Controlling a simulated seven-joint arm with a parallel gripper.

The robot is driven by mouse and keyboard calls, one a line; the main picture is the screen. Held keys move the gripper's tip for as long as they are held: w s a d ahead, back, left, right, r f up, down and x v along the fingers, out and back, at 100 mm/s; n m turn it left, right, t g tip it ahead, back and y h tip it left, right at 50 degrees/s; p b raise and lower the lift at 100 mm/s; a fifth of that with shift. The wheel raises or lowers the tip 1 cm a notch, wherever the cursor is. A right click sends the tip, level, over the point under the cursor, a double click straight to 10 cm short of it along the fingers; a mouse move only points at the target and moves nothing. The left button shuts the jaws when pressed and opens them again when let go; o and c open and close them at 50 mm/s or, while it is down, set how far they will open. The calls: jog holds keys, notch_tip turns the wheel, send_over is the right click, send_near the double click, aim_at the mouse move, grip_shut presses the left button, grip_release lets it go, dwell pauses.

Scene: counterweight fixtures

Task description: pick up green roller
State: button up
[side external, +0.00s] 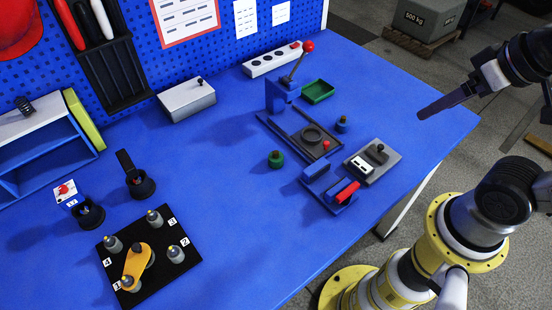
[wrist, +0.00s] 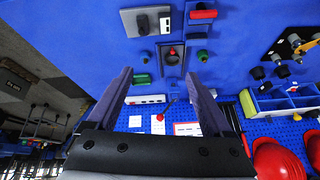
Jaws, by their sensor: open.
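The green roller (side external: 275,159) is a small, short green cylinder with a dark top. It stands on the blue table, left of the press-like fixture (side external: 309,138). In the wrist view the green roller (wrist: 203,55) shows right of that fixture. My gripper (side external: 424,113) is high at the right, near the table's right edge and well away from the roller. In the wrist view my gripper (wrist: 159,76) has its two fingers apart with nothing held between them.
A small dark blue roller (side external: 341,125) and a green tray (side external: 318,91) stand near the fixture. A grey box (side external: 372,162) and a blue block with a red handle (side external: 343,193) are in front. A black numbered plate (side external: 148,258) is front left. Table between is clear.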

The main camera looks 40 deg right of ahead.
notch_tip(320, 180, up, 3)
jog(key=w+m, duration=0.3)
jog(key=m, duration=0.1)
jog(key=m+g, duration=0.6)
jog(key=m, duration=0.4)
send_over(276, 152)
notch_tip(276, 152, down, 15)
jog(key=f, duration=0.8)
jog(key=shift+s+a, duration=0.15)
jog(key=shift+s, duration=0.25)
jog(key=shift+w+f, duration=0.2)
jog(key=shift+f, duration=1.2)
jog(key=shift+w+f, duration=0.15)
jog(key=shift+f, duration=1.25)
jog(key=shift+c, duration=0.2)
